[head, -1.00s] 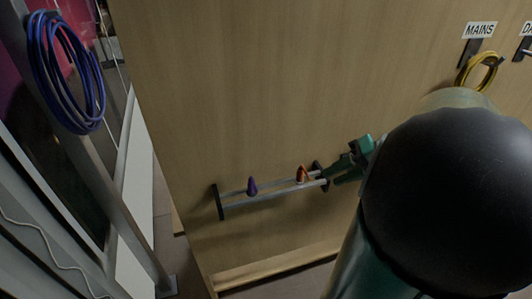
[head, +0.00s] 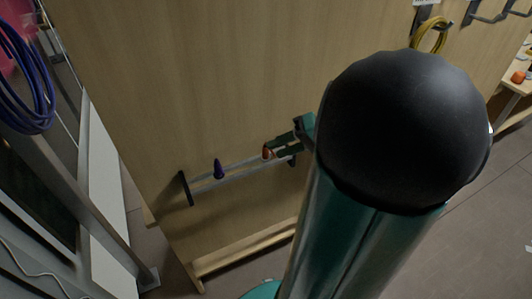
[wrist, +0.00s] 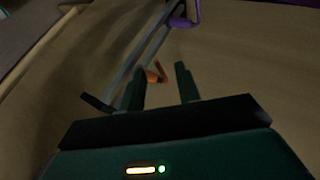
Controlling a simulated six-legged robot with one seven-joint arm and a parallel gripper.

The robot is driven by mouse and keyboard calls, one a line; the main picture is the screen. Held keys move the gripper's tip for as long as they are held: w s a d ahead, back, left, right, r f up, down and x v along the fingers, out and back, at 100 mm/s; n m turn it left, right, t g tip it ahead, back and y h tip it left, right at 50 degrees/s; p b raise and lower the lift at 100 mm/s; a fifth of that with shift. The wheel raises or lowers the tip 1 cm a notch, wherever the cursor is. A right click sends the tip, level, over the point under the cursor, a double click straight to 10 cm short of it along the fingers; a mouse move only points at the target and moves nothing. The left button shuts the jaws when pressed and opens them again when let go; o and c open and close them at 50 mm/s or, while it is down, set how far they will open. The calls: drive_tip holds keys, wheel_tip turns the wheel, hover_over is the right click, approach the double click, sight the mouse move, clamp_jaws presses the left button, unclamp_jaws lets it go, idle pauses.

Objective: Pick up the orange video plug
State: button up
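The orange video plug (head: 267,152) sits on a pale two-bar rack (head: 236,176) fixed low on the wooden panel. My gripper (head: 280,149) is at the right part of the rack, close to the plug, and partly covers it in the head view. In the wrist view the two dark green fingers are apart, and the orange plug (wrist: 154,73) shows in the gap near their tips. I cannot tell whether a finger touches it. A purple plug (head: 219,169) stands on the same rack to the left; it also shows in the wrist view (wrist: 182,17).
The wooden panel (head: 190,90) rises behind the rack. A metal frame post (head: 75,190) and a coiled blue cable (head: 25,80) are at the left. A yellow cable coil (head: 430,37) hangs at the upper right. Grey floor is open at the lower right.

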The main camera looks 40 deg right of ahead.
sight(266, 155)
drive_tip(key=x, duration=0.4)
drive_tip(key=shift+w+a+f, duration=0.15)
drive_tip(key=shift+a+f, duration=0.15)
clamp_jaws()
